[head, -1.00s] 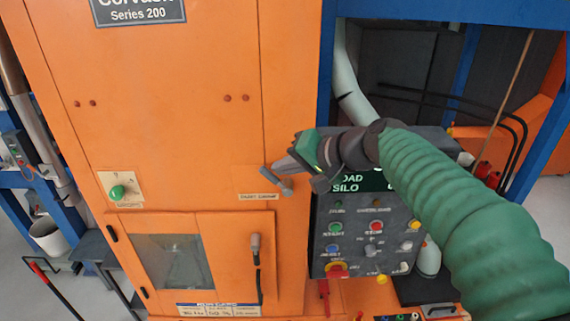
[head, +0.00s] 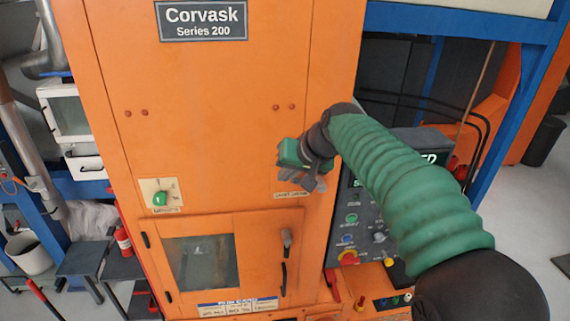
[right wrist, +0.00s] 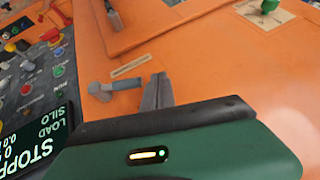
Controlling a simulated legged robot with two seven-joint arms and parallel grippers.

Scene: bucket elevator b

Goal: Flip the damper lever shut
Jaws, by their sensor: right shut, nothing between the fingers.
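The damper lever is a short grey handle (right wrist: 112,88) on the orange cabinet face, beside a small pale label (right wrist: 130,67). In the right wrist view it lies just left of my right gripper's fingertips (right wrist: 158,92), with a small gap in the picture. Whether they touch in depth I cannot tell. In the head view my right gripper (head: 300,180) is just above the same label, and its grey fingers are hard to separate from the lever there. The gripper is shut with nothing in it. My left gripper is not in view.
A windowed door (head: 200,262) with a handle (head: 286,243) is below. A green knob (head: 160,198) is on the cabinet's left. The control panel (right wrist: 35,75), with buttons and a display, stands beside the lever; my right arm partly covers it in the head view.

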